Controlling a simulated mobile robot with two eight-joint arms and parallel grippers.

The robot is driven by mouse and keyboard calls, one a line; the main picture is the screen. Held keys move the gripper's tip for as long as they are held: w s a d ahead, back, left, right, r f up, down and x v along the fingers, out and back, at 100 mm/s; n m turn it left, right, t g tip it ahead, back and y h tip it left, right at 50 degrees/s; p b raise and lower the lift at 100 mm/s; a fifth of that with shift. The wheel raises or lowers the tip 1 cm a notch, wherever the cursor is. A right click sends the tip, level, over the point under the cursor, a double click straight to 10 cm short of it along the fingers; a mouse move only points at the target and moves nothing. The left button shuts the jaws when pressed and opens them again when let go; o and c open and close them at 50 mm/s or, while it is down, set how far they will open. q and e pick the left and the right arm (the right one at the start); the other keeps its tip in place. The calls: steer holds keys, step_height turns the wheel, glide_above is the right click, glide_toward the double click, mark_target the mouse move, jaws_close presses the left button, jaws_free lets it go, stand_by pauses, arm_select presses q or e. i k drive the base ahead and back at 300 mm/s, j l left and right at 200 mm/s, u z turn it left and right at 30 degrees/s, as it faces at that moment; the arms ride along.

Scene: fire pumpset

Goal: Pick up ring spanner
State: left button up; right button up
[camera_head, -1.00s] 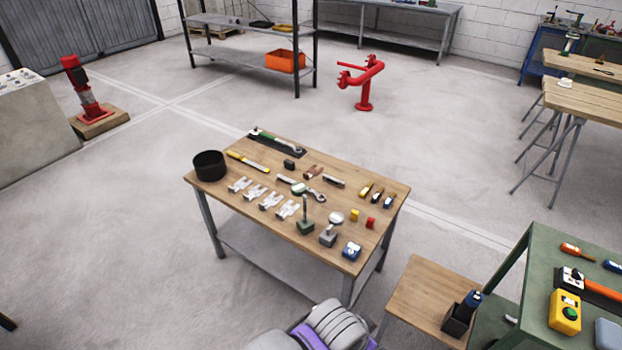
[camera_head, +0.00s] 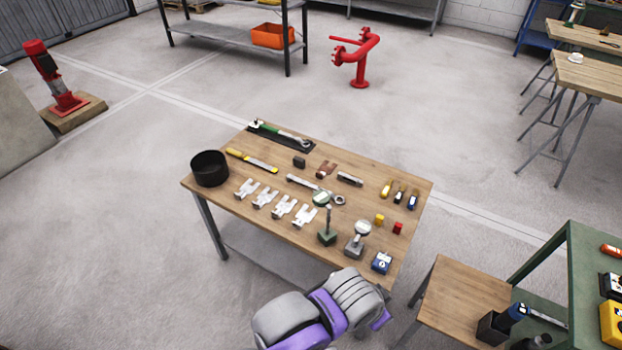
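A long metal spanner (camera_head: 303,183) lies flat near the middle of the wooden-topped table (camera_head: 222,218). A ring end (camera_head: 339,199) shows at its right, and a round dial gauge head on a stand covers part of its length. Neither of my grippers can be made out. Grey and purple links of my own arm show at the bottom centre, in front of the table's near edge.
Dial gauge stands (camera_head: 327,237), white notched plates (camera_head: 265,198) and a black bowl (camera_head: 210,168) crowd the table's near half. A green-handled tool (camera_head: 272,131) lies at the back. A lower wooden bench (camera_head: 462,297) and green table stand at right.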

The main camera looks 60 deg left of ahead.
mark_target(289, 177)
steer(key=j, duration=1)
steer(key=k+j+z, duration=0.1)
steer(key=j, duration=0.9)
